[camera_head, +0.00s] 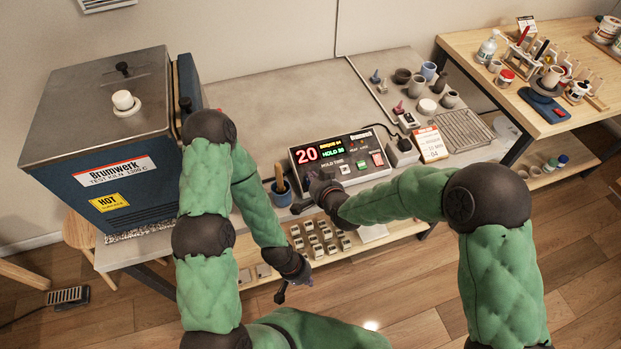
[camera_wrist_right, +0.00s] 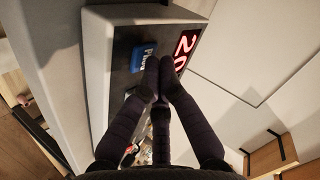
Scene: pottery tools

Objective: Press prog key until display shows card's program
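The controller box (camera_head: 340,157) stands at the front of the grey bench. Its display (camera_head: 306,154) shows a red 20, with small yellow and green lines beside it that are hard to read. The card (camera_head: 430,143) stands upright to its right; its small print is unclear, with 04 at the bottom. The blue prog key (camera_wrist_right: 143,56) shows in the right wrist view beside the red digits. My right gripper (camera_wrist_right: 161,68) has its fingertips together and empty, close beside the key; contact cannot be told. My left gripper (camera_head: 294,288) is low before the bench, fingers apart, empty.
A blue kiln (camera_head: 105,140) fills the bench's left end. A blue cup with a tool (camera_head: 281,191) stands left of the controller. Small pots, a wire rack (camera_head: 465,130) and a wooden table (camera_head: 560,90) lie to the right. Small tiles (camera_head: 320,237) sit on the lower shelf.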

